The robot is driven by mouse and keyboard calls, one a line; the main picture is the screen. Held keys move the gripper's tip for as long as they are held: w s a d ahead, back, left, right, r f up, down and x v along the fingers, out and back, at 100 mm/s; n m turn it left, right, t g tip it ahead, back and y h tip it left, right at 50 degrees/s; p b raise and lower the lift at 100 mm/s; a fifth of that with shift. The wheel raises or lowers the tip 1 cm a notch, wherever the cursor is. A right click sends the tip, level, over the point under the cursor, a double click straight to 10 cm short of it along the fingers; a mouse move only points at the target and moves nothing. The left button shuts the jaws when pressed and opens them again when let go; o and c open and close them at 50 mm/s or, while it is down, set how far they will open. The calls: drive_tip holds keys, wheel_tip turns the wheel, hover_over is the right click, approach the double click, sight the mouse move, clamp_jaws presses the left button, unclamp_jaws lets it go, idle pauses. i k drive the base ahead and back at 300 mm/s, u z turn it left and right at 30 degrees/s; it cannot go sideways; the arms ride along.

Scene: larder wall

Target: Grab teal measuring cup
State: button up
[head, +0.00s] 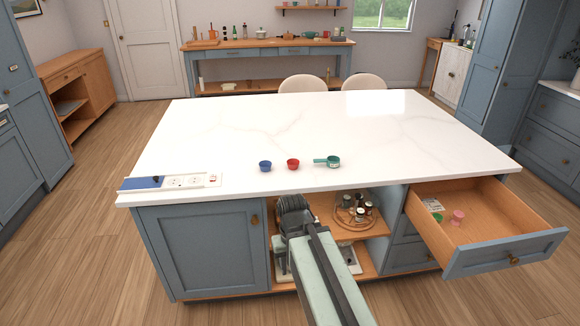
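The teal measuring cup (333,161) stands on the white island top near its front edge, with its handle pointing left. My gripper (291,203) is at the end of my arm, just in front of the island's front edge. It is below and to the left of the teal cup in the picture and apart from it. The fingertips are too small and dark to show whether they are open or shut.
A red cup (293,164) and a blue cup (265,166) stand left of the teal one. An open drawer (509,252) juts out at the right, holding a pink cup (458,215). A socket panel (188,181) lies at the left front. The island's middle is clear.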

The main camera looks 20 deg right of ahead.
sight(332, 161)
drive_tip(key=u, duration=2.5)
drive_tip(key=k, duration=1.5)
drive_tip(key=z, duration=1.1)
drive_tip(key=i, duration=1.65)
drive_tip(key=u, duration=0.1)
